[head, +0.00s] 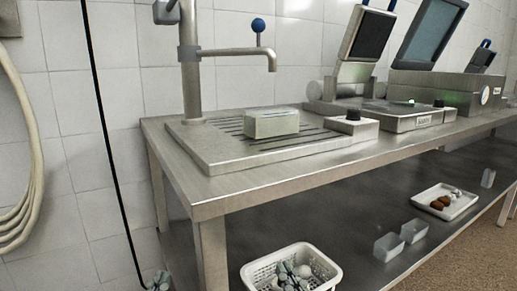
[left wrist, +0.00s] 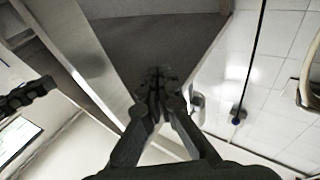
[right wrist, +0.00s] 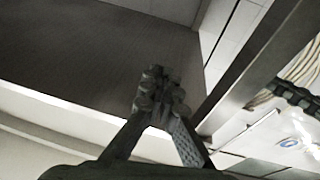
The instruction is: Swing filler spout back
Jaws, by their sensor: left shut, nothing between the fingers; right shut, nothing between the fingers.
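The filler spout (head: 235,52) is a metal pipe that runs to the right from an upright column (head: 190,70), with its tip bent down. A blue ball knob (head: 258,25) stands on a short stem on it. The spout hangs above a slotted drip tray (head: 205,148), with a pale block (head: 271,124) below. A blue ball (left wrist: 236,121) also shows in the left wrist view. My left gripper (head: 158,281) is low at the bottom edge, shut and empty, well below the spout. My right gripper (head: 290,274) is shut and empty, in front of or over the white basket.
A white perforated basket (head: 332,268) is at the bottom, its contents partly covered. A steel table (head: 185,178) carries the tray and a scale (head: 400,117) with screens. The lower shelf holds a white tray (head: 462,208) and clear tubs (head: 388,247). A hose (head: 30,190) hangs left.

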